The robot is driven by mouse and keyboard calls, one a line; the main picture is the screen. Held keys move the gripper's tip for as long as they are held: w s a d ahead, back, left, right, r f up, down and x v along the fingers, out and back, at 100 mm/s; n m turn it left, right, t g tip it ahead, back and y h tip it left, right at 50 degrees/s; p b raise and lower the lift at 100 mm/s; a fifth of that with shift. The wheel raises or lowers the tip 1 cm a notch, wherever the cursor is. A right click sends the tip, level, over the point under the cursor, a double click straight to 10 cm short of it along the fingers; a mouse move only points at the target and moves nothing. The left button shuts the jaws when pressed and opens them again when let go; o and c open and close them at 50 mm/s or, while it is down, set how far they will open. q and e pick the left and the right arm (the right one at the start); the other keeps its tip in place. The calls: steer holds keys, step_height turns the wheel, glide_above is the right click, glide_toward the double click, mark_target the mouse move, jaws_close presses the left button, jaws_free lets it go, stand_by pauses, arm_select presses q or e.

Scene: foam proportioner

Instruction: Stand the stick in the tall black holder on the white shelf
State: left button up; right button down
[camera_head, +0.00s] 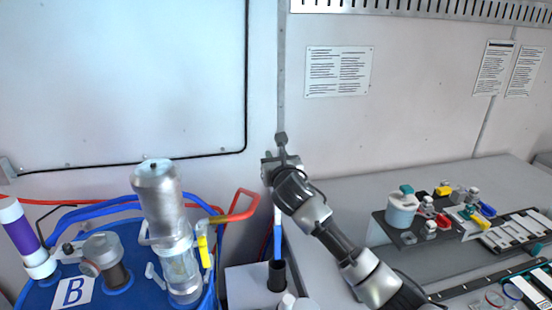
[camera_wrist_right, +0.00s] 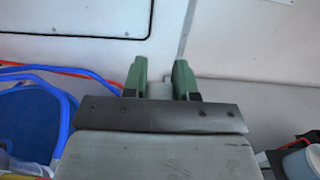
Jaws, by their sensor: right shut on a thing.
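The stick (camera_head: 278,238), white above and blue below, hangs upright under my right gripper (camera_head: 280,162). Its lower end meets the mouth of the black holder (camera_head: 277,277); I cannot tell whether it is inside or just in front of or behind the rim. The holder stands on the white shelf (camera_head: 244,288). My right gripper is shut on the stick near its upper end. In the right wrist view the green fingers (camera_wrist_right: 160,79) have a pale piece between them, and the holder is hidden. My left gripper is not in view.
A blue unit (camera_head: 125,290) with a clear cylinder (camera_head: 180,270), hoses and a red-handled lever (camera_head: 240,207) stands left of the shelf. On the right, a grey counter (camera_head: 340,200) carries a dark tray (camera_head: 395,232) with small coloured parts. The wall is close behind.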

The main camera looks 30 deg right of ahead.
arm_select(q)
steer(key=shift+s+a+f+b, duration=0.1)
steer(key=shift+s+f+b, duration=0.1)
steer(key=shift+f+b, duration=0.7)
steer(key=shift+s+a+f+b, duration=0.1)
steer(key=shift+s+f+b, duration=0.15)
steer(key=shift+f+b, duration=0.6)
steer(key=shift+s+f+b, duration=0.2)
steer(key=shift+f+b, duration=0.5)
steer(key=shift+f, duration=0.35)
arm_select(e)
step_height(320, 180, down, 9)
steer(key=c, duration=0.8)
jaws_free()
steer(key=shift+s, duration=0.1)
arm_select(q)
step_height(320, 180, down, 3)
steer(key=b, duration=0.2)
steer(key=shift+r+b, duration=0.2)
steer(key=shift+b, duration=0.1)
arm_select(e)
steer(key=v, duration=1)
steer(key=shift+s, duration=0.35)
